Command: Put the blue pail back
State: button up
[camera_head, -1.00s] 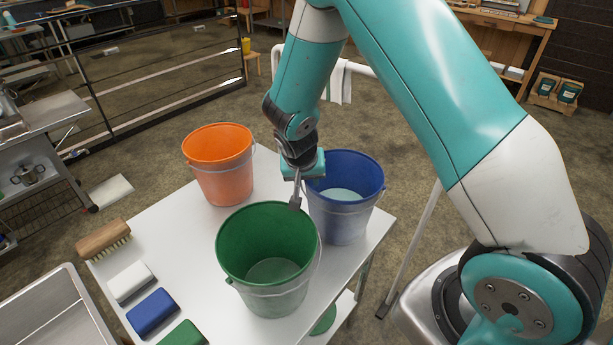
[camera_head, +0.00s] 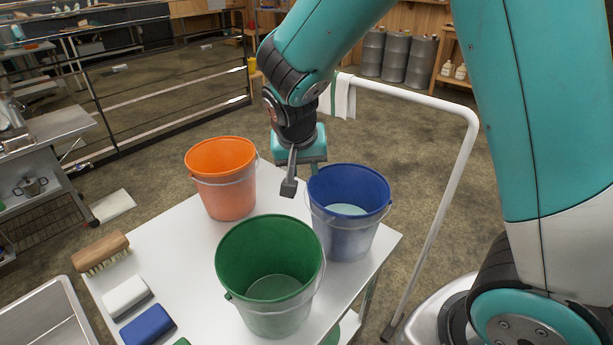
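The blue pail (camera_head: 345,238) stands upright on the white table (camera_head: 187,256), at its right end, with its wire handle hanging down at the front. Its inside shows a pale bottom or contents; I cannot tell which. My gripper (camera_head: 301,180) is at the pail's upper left, pointing down. One finger shows fully left of the pail. The other finger is partly hidden by the pail's left rim. The fingers are apart with nothing seen between them. I cannot tell whether the gripper touches the rim.
A green pail (camera_head: 262,315) stands in front and an orange pail (camera_head: 229,192) behind left on the same table. A wooden brush (camera_head: 101,251), a white block (camera_head: 126,297) and a blue block (camera_head: 147,326) lie at the left. A white rail (camera_head: 440,207) stands right of the table.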

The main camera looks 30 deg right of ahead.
jog(key=s+a+r+n+g+y, duration=0.1)
jog(key=s+a+r+n+y, duration=0.1)
jog(key=s, duration=0.5)
jog(key=s+a+r+n+g+y, duration=0.1)
jog(key=s+a+r+n+y, duration=0.2)
jog(key=s, duration=0.5)
jog(key=s+a+r+n+g+y, duration=0.1)
jog(key=s+a+r+n+y, duration=0.1)
jog(key=s+a+r+n, duration=0.3)
jog(key=s+a+n, duration=0.1)
jog(key=s+n, duration=0.1)
jog(key=s, duration=0.1)
jog(key=shift+s+n, duration=0.15)
jog(key=shift+n, duration=0.15)
